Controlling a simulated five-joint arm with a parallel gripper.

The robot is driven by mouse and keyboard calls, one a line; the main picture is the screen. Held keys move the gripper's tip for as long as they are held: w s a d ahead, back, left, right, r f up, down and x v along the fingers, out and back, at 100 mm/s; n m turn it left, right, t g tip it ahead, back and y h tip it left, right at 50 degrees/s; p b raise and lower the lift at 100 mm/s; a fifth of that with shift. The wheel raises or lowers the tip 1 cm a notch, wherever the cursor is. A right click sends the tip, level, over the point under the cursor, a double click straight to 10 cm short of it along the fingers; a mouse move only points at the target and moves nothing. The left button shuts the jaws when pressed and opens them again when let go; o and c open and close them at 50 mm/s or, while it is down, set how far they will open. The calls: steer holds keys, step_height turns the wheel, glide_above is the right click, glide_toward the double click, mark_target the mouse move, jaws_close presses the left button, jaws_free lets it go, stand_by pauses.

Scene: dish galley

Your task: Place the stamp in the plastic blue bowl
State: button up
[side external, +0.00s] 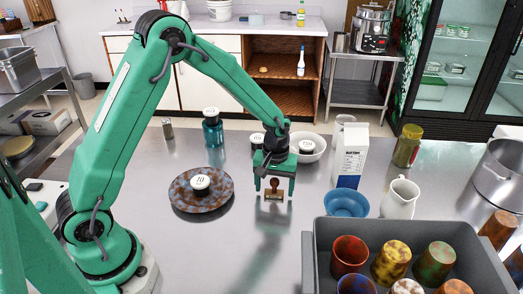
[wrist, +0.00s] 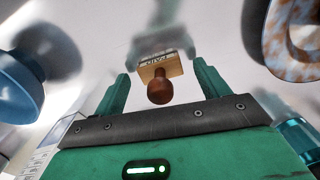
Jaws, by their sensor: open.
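The stamp (side external: 274,188), with a brown round knob and a light wooden block, is upright on the steel counter in the side view. In the wrist view the stamp (wrist: 159,90) shows between the two fingers, its block marked with lettering. My gripper (side external: 274,192) is open and points down over the stamp, one finger on each side; a gap shows on both sides in the wrist view (wrist: 160,82). The blue bowl (side external: 346,205) stands to the right, empty as far as I see; it also shows at the left edge of the wrist view (wrist: 18,88).
A grey bin (side external: 312,262) with several colored cups is at the front right. A milk carton (side external: 350,155) and white jug (side external: 400,198) stand near the bowl. A mottled plate (side external: 182,204) holding a white-topped item lies left. Behind my gripper is a white bowl (side external: 318,150).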

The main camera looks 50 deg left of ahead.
mark_target(275, 180)
step_height(275, 180, up, 10)
steer(key=shift+r, duration=0.7)
steer(key=shift+r, duration=0.1)
stand_by(0.3)
steer(key=shift+s+r, duration=0.2)
steer(key=shift+r, duration=0.05)
steer(key=s+r+m+t, duration=0.2)
steer(key=s+r, duration=0.1)
steer(key=s, duration=0.4)
steer(key=s+a+r+m+t, duration=0.1)
steer(key=s+r+m, duration=0.2)
steer(key=s, duration=0.4)
steer(key=s+a+r+m+t, duration=0.1)
steer(key=s+r+m+t, duration=0.1)
steer(key=s+r, duration=0.3)
steer(key=shift+s+r+t, duration=0.25)
steer(key=shift+s+t, duration=0.05)
steer(key=shift+s, duration=1.05)
steer(key=shift+o, duration=0.3)
steer(key=shift+a, duration=0.1)
steer(key=shift+w+m, duration=0.1)
steer(key=shift+m, duration=0.2)
